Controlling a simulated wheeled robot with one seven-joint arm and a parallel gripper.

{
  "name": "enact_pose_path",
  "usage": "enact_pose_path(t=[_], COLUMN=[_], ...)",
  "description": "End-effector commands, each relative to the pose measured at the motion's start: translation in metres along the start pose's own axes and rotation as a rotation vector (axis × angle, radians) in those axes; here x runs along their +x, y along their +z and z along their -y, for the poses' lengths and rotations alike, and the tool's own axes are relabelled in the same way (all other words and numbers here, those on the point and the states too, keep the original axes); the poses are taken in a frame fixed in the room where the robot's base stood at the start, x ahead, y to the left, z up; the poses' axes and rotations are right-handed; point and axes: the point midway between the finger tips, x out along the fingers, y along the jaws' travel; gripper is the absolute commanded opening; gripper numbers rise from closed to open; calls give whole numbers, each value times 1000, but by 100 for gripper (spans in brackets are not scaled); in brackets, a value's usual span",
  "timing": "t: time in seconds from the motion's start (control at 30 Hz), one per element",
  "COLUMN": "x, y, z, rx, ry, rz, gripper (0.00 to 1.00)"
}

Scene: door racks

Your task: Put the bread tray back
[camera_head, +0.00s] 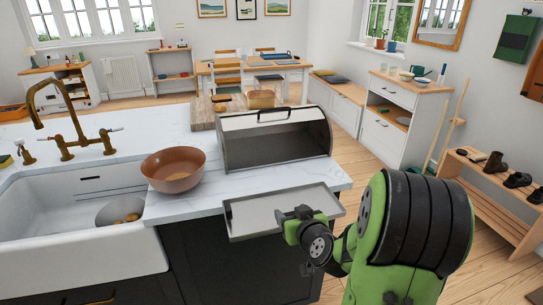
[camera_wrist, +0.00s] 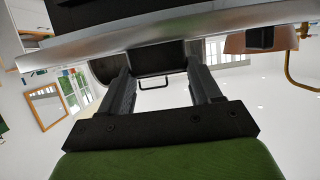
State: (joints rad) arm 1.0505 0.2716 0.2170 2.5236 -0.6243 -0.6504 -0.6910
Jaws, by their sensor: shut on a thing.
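The bread tray (camera_head: 262,222) is a shallow grey rectangular tray in the head view. In the wrist view, the fingers of my gripper (camera_wrist: 160,72) reach up to the tray's edge (camera_wrist: 200,34); the exact contact is hard to see.
A brown bowl (camera_head: 174,170) stands on the counter left of the bin. A wooden board (camera_head: 203,113) with bread lies behind the bin. The sink (camera_head: 80,225) and brass tap (camera_head: 72,130) are at the left. A shoe rack (camera_head: 495,200) stands at the right.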

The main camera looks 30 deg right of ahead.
Motion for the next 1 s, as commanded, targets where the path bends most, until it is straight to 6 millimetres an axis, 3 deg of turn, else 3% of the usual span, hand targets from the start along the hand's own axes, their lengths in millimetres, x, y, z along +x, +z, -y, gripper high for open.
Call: enact_pose_path(t=[0.1, 0.23, 1.0], x=[-20, -43, -79], y=[10, 12, 11], z=[-32, -53, -71], rx=[12, 13, 4], ry=[31, 34, 9], rz=[-2, -3, -1], gripper=[25, 25, 25])
